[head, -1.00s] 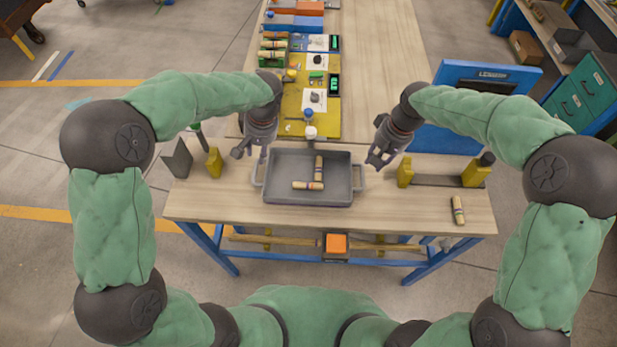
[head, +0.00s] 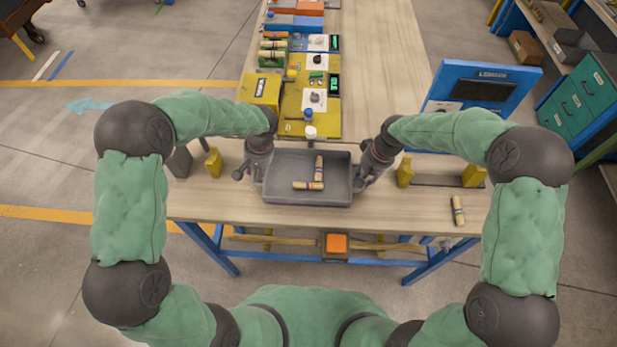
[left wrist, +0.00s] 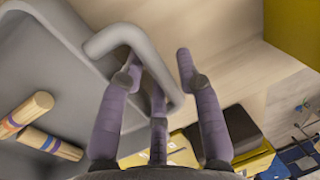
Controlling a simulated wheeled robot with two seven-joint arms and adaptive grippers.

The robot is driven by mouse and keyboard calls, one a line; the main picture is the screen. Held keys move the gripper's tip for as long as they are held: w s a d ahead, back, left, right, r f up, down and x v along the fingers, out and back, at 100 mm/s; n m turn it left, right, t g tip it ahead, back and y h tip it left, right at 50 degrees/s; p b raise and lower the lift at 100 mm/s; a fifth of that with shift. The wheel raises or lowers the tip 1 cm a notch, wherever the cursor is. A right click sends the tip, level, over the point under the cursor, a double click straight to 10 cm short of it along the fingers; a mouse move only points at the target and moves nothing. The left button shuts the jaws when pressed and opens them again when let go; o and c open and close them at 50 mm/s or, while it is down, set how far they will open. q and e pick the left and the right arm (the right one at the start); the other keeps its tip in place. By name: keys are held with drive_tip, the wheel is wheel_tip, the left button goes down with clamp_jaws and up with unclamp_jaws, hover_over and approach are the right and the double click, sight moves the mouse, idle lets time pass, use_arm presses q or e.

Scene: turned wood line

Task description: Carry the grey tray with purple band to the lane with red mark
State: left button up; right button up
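The grey tray (head: 310,199) stands on the wooden table, with two banded wooden pieces (head: 308,185) (head: 319,166) inside. My left gripper (head: 247,174) is at the tray's left end. In the left wrist view, its fingers (left wrist: 160,78) are spread around the tray's looped handle (left wrist: 150,50), with a gap between fingers and bar. My right gripper (head: 362,182) is at the tray's right end and hides that handle; its fingers are too small to read. I see no red lane mark.
Yellow blocks (head: 213,163) (head: 405,171) stand left and right of the tray. A loose wooden piece (head: 458,210) lies at the table's right. Yellow stations (head: 300,120) are behind the tray, and a blue-framed screen (head: 484,90) is at right.

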use_arm(q)
clamp_jaws()
use_arm(e)
clamp_jaws()
use_arm(q)
drive_tip(key=shift+r, duration=0.1)
use_arm(e)
drive_tip(key=shift+r, duration=0.1)
